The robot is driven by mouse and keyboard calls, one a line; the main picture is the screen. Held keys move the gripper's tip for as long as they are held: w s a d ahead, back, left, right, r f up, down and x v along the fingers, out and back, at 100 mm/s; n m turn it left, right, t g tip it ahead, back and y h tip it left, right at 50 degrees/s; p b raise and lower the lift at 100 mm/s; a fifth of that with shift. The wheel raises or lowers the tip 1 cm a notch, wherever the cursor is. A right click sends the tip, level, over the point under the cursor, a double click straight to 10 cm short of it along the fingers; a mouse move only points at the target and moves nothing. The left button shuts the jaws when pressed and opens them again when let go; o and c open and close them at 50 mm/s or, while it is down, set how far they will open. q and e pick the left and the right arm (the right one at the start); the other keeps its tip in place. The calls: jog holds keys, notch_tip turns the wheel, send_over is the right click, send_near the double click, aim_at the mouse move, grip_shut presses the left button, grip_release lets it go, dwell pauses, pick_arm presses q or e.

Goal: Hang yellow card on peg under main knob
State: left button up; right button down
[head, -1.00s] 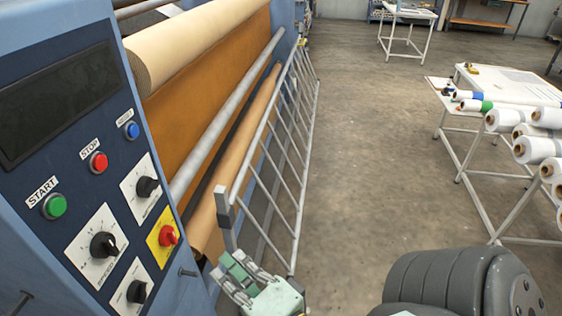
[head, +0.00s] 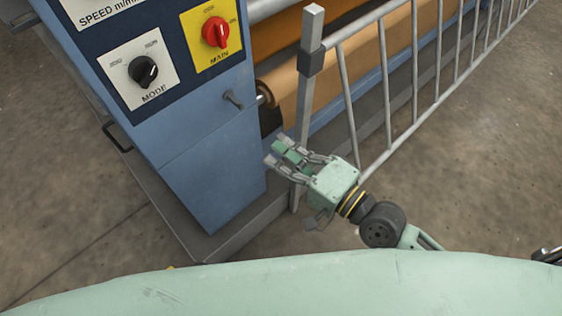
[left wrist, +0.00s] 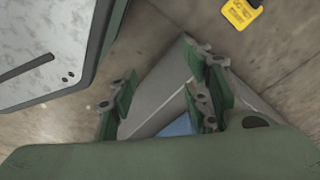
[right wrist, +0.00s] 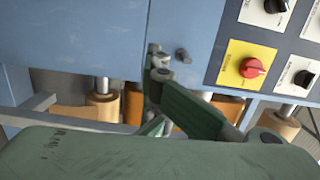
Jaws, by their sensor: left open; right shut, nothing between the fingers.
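The red main knob (head: 215,32) sits on a yellow plate on the blue machine; it also shows in the right wrist view (right wrist: 252,67). A bare metal peg (head: 233,99) sticks out below it, and shows in the right wrist view (right wrist: 183,55). My right gripper (head: 276,151) is shut and empty, below and right of the peg, apart from it, near a grey rail post. The yellow card (left wrist: 241,13) appears to lie on the floor, at the top right of the left wrist view. My left gripper (left wrist: 165,98) is open and empty, apart from the card.
A grey rail (head: 385,95) with an upright post stands right beside my right gripper. The mode knob (head: 143,71) is left of the main knob. A small yellow bit (head: 170,268) shows at the edge of my body. Concrete floor at left and right is clear.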

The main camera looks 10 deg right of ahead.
pick_arm(q)
jog(key=w+r, duration=0.1)
jog(key=w+r+b, duration=0.1)
jog(key=r, duration=0.1)
jog(key=shift+d, duration=0.2)
pick_arm(e)
jog(key=w+a, duration=0.2)
jog(key=w+a+f, duration=0.1)
jog(key=w+a, duration=0.1)
jog(key=w, duration=0.1)
jog(key=w+a+f, duration=0.1)
jog(key=w, duration=0.2)
jog(key=shift+a+f, duration=0.2)
jog(key=shift+a, duration=0.2)
dwell(0.4)
pick_arm(q)
jog(key=shift+w+f, duration=0.1)
jog(key=shift+w, duration=0.05)
pick_arm(e)
jog(key=c, duration=2.5)
grip_release()
jog(key=shift+c, duration=0.2)
jog(key=o, duration=1.6)
jog(key=shift+c, duration=0.2)
